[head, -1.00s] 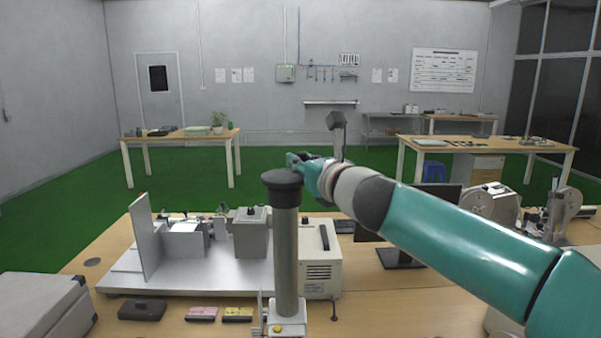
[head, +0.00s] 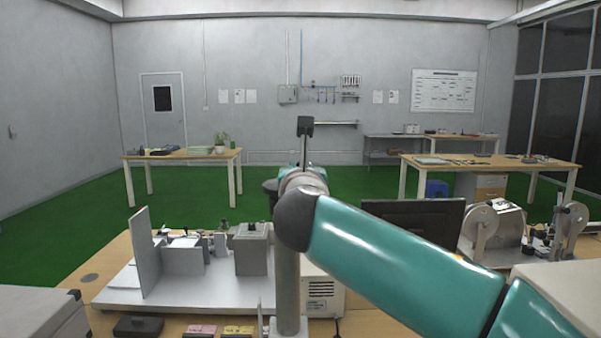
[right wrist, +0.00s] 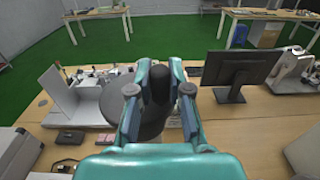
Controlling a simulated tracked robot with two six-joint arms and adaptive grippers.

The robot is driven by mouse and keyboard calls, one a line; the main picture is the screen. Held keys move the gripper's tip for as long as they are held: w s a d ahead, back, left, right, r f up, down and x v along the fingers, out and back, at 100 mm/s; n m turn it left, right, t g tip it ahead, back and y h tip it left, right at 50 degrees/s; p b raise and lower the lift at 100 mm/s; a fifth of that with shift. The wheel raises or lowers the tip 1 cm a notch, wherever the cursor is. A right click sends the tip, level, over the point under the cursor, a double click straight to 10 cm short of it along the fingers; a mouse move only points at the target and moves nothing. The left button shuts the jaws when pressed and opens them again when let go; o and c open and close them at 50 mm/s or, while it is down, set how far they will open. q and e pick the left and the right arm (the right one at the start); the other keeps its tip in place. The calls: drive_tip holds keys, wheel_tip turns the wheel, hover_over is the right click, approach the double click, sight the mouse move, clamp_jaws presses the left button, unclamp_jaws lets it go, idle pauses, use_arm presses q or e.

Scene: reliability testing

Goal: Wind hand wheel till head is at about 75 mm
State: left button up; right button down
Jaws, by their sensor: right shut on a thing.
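The dark round hand wheel (right wrist: 142,116) lies flat between and below my right gripper's fingers in the right wrist view. Its upright black handle (right wrist: 157,85) stands between the fingertips of my right gripper (right wrist: 158,90), which is shut on it. The wheel tops a grey column (head: 288,290). I cannot make out the moving head or any millimetre reading. My left gripper is in neither view.
A grey metal rig (head: 185,272) stands left of the column on the wooden bench. A whitish box (head: 322,290) is behind the column. A black monitor (head: 415,219) and a machine with round discs (head: 481,224) stand to the right. Small dark, pink and yellow items lie in front.

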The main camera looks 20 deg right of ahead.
drive_tip(key=c, duration=1.1)
unclamp_jaws()
drive_tip(key=v, duration=1.2)
